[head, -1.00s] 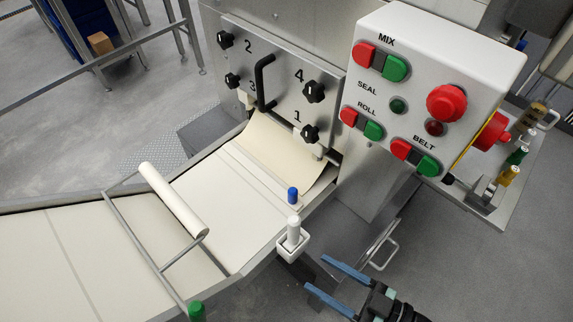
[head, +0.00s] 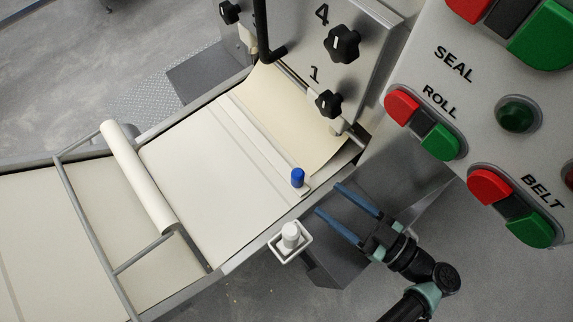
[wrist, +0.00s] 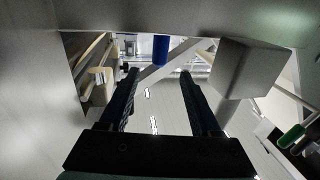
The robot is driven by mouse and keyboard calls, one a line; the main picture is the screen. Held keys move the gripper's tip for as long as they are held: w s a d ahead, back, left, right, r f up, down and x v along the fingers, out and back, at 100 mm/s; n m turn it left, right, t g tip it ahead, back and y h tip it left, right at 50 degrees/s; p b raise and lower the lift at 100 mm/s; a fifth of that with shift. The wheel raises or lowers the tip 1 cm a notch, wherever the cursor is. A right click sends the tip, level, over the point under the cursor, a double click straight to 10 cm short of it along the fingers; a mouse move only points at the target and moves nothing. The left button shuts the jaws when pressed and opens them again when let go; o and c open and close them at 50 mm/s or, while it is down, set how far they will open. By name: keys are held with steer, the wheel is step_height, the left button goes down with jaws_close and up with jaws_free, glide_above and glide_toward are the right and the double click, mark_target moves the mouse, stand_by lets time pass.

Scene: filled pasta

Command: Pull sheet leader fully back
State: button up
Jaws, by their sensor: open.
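The sheet leader appears to be the pale flat bar (head: 262,144) lying across the conveyor, with an upright blue knob (head: 297,177) at its near right end. A cream pasta sheet (head: 290,112) runs from the bar up to the roller housing. My gripper (head: 328,198) is open and empty beyond the conveyor's near edge, its blue-edged fingers pointing toward the blue knob but apart from it. In the wrist view the blue knob (wrist: 162,48) shows ahead, between and beyond the two dark fingers (wrist: 158,75). The bar itself is hard to make out there.
A white post in a square holder (head: 290,236) stands at the conveyor edge, left of my gripper. A white roller on a metal frame (head: 138,177) spans the belt at left. The housing with black knobs (head: 341,44) and the button panel (head: 460,90) bound the right side.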

mark_target(286, 175)
steer(key=p+x, duration=0.1)
steer(key=x, duration=1.2)
steer(key=shift+p, duration=0.4)
steer(key=shift+c, duration=0.2)
jaws_close()
stand_by(0.4)
